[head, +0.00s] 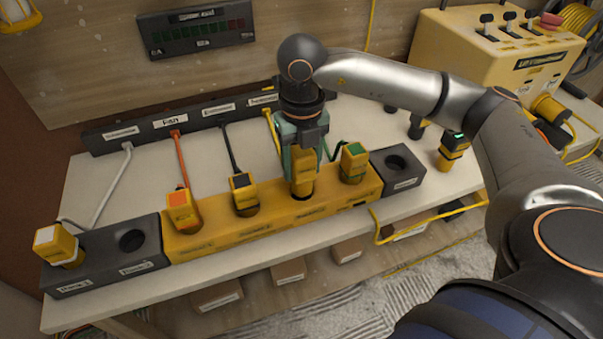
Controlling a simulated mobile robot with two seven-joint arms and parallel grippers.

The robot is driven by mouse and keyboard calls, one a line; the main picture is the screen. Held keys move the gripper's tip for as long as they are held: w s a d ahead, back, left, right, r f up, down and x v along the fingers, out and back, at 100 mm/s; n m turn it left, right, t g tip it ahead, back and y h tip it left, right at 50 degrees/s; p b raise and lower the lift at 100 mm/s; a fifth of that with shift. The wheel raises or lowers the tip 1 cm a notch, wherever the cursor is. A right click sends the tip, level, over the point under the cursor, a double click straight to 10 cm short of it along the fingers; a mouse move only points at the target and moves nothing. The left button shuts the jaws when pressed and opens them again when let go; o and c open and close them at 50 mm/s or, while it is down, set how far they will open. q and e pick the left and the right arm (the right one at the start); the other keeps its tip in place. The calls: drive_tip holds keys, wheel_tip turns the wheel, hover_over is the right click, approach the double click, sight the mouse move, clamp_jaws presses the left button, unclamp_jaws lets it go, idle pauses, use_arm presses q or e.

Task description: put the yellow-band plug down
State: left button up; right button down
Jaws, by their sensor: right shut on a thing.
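My right gripper (303,150) points down over the yellow socket strip (225,240). It is shut on a yellow plug (304,177), taken to be the yellow-band plug; the fingers hide most of its top, so the band is not clear. The plug is upright at a dark round hole in the strip, between the black-topped plug (243,194) and the green-topped plug (354,163). I cannot tell whether it is fully seated. A yellow cable (271,128) runs from the rear rail toward it. My left gripper is not in view.
An orange-topped plug (181,209) stands in the strip's left part. The left grey block (110,265) holds a white-topped plug (57,245) and has one empty hole. The right grey block (402,178) has an empty hole. A yellow machine (490,65) stands back right.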

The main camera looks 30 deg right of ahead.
sight(301, 176)
drive_tip(key=shift+w+d+f, duration=0.1)
drive_tip(key=shift+w+f, duration=0.1)
drive_tip(key=shift+f, duration=0.1)
drive_tip(key=f, duration=0.3)
drive_tip(key=shift+w+d+f+p, duration=0.1)
drive_tip(key=shift+w+d+p, duration=0.1)
drive_tip(key=shift+p, duration=0.1)
drive_tip(key=shift+a+f, duration=0.1)
drive_tip(key=shift+f, duration=0.1)
drive_tip(key=shift+f, duration=0.25)
drive_tip(key=shift+c, duration=1.2)
unclamp_jaws()
drive_tip(key=shift+r, duration=0.1)
drive_tip(key=shift+r, duration=0.1)
wheel_tip(301, 176, up, 12)
drive_tip(key=shift+r+b, duration=0.1)
drive_tip(key=shift+b, duration=0.2)
